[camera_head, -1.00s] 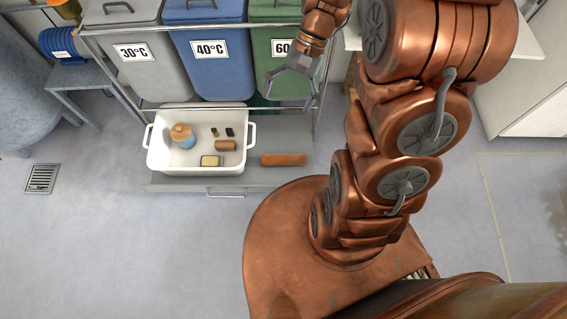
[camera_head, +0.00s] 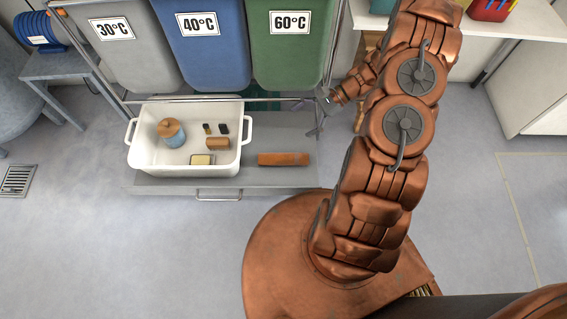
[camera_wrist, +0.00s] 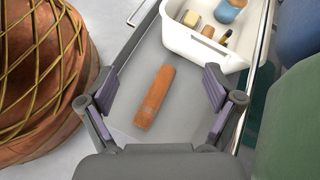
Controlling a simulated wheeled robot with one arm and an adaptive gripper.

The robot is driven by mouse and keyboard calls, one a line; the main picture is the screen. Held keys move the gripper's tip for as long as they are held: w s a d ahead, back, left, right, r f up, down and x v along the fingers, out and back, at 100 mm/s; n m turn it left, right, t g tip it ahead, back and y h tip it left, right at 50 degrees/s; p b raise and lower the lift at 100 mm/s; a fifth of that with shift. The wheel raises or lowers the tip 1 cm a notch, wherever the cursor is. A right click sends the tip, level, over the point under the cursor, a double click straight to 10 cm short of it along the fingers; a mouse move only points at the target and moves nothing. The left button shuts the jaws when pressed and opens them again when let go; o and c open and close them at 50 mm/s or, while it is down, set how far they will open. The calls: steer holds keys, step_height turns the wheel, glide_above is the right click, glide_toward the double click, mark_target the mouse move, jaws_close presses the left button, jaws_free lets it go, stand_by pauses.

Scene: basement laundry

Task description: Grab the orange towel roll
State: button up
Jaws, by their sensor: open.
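The orange towel roll (camera_head: 284,159) lies on its side on the grey shelf (camera_head: 262,181), just right of the white tub. In the wrist view the roll (camera_wrist: 154,97) lies between my two spread fingers, farther off than they are and not touched. My gripper (camera_head: 318,117) is open and empty, above and to the right of the roll in the head view. Its open fingers also show in the wrist view (camera_wrist: 161,88).
The white tub (camera_head: 184,108) holds a wooden-topped blue jar (camera_head: 172,132) and several small items. A metal rail (camera_head: 210,99) runs behind it. Grey, blue (camera_head: 204,45) and green (camera_head: 293,50) bins stand behind. Open floor (camera_head: 120,255) lies in front of the shelf.

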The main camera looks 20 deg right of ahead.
mark_target(293, 158)
steer(key=d+f+m+t+b, duration=0.1)
steer(key=f+m+b, duration=0.1)
steer(key=f, duration=0.6)
steer(key=s+d+f+m+t+b, duration=0.1)
steer(key=d+f+m+t+b, duration=0.1)
steer(key=f, duration=0.6)
steer(key=s+d+f+m+t+b, duration=0.1)
steer(key=f+b, duration=0.3)
steer(key=f, duration=0.5)
steer(key=shift+d+m+t+y, duration=0.3)
steer(key=shift+d+m, duration=0.15)
steer(key=shift+m, duration=0.25)
steer(key=shift+w+a+f+b, duration=0.1)
steer(key=shift+a+f+b, duration=0.05)
steer(key=shift+b, duration=0.15)
steer(key=shift+b+x, duration=0.45)
steer(key=shift+x, duration=0.65)
steer(key=shift+w+r+b+x, duration=0.15)
steer(key=shift+b+x, duration=0.6)
steer(key=shift+x, duration=0.55)
steer(key=shift+w+r+b+x, duration=0.1)
steer(key=shift+r+b+x, duration=0.1)
steer(key=shift+b+x, duration=0.8)
steer(key=shift+w+a+p, duration=0.1)
steer(key=shift+a+p, duration=0.2)
steer(key=shift+p, duration=0.05)
steer(key=c, duration=1.2)
